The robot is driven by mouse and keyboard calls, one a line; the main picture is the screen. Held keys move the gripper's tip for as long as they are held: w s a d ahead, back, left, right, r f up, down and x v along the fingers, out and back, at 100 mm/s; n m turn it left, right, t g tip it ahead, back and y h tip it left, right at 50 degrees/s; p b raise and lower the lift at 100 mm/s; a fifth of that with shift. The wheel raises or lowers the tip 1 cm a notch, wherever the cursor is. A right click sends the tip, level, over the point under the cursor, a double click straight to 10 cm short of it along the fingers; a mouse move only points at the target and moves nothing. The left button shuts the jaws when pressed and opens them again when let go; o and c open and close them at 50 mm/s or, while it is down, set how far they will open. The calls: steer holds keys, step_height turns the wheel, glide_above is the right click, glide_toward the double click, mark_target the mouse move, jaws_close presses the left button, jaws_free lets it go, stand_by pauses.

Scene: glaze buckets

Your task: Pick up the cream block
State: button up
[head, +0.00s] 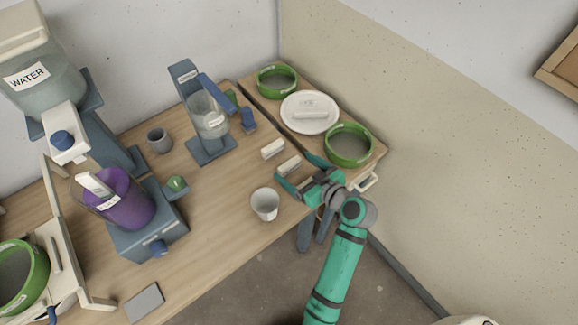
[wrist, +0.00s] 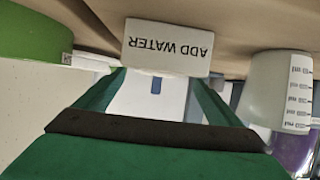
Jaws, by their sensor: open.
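A cream block (head: 289,166) lies on the wooden table, just ahead of my gripper (head: 297,173). A similar pale block (head: 272,149) lies beyond it. In the wrist view, one pale block labelled "ADD WATER" (wrist: 166,47) shows upside down, straight ahead of my gripper (wrist: 157,78). My gripper is open, its two green fingers spread to either side of the near block's close end. The fingers are not closed on it. I cannot tell whether they touch it.
A white cup (head: 265,204), also in the wrist view (wrist: 279,92), stands left of my gripper. A green-rimmed bowl (head: 349,146) is close on the right. A white plate (head: 310,112) with a pale bar and another green bowl (head: 277,81) stand behind. Table between cup and scale is clear.

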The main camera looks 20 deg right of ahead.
mark_target(287, 162)
steer(key=shift+x, duration=4)
steer(key=shift+f, duration=0.2)
steer(key=c, duration=1.1)
steer(key=shift+c, duration=0.2)
